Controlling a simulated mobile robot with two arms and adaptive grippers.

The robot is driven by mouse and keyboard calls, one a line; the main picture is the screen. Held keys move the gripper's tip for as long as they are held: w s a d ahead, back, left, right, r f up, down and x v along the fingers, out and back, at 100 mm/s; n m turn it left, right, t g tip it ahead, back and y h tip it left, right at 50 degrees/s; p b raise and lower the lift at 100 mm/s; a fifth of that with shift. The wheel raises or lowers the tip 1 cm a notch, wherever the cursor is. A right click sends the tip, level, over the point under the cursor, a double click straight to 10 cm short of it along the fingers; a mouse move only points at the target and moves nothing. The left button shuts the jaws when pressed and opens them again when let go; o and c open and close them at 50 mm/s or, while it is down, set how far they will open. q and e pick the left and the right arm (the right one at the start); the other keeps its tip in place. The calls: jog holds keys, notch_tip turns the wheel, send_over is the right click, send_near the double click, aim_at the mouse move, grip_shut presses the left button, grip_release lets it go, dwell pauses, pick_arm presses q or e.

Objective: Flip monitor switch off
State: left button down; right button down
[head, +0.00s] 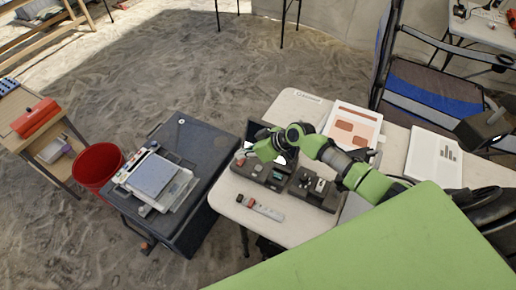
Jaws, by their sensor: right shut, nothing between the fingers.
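My right arm comes in from the right over the white table, and its small gripper (242,156) is shut and empty at the table's left end. It is at or just above the left dark device (277,178), which has a small greenish display. I cannot tell whether the fingertips touch it. A dark upright panel (256,129), perhaps the monitor's screen, stands behind and is partly covered by my green wrist. A second dark device (314,190) with small knobs sits to the right. The monitor switch and its position are too small or hidden to make out. My left gripper is not in view.
A grey-white strip (261,207) lies at the white table's (289,232) front. Framed sheets (353,127) and a white chart (433,157) lie behind my arm. A dark case (194,137) bearing a scale (157,177) and a red bucket (98,166) stand left.

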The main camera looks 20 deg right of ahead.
jog(key=v, duration=0.3)
jog(key=shift+s+a+r+b, duration=0.2)
jog(key=shift+a+r+b, duration=0.05)
jog(key=shift+r+b, duration=0.1)
pick_arm(q)
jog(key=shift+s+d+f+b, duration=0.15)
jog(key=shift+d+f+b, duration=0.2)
jog(key=shift+b, duration=0.3)
pick_arm(e)
jog(key=s+d+r, duration=0.2)
jog(key=s+r, duration=0.2)
jog(key=r, duration=0.1)
jog(key=shift+s+d+r, duration=0.15)
jog(key=shift+s+r, duration=0.1)
jog(key=shift+s, duration=0.1)
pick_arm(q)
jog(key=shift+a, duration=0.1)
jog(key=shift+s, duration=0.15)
pick_arm(e)
jog(key=shift+f, duration=0.1)
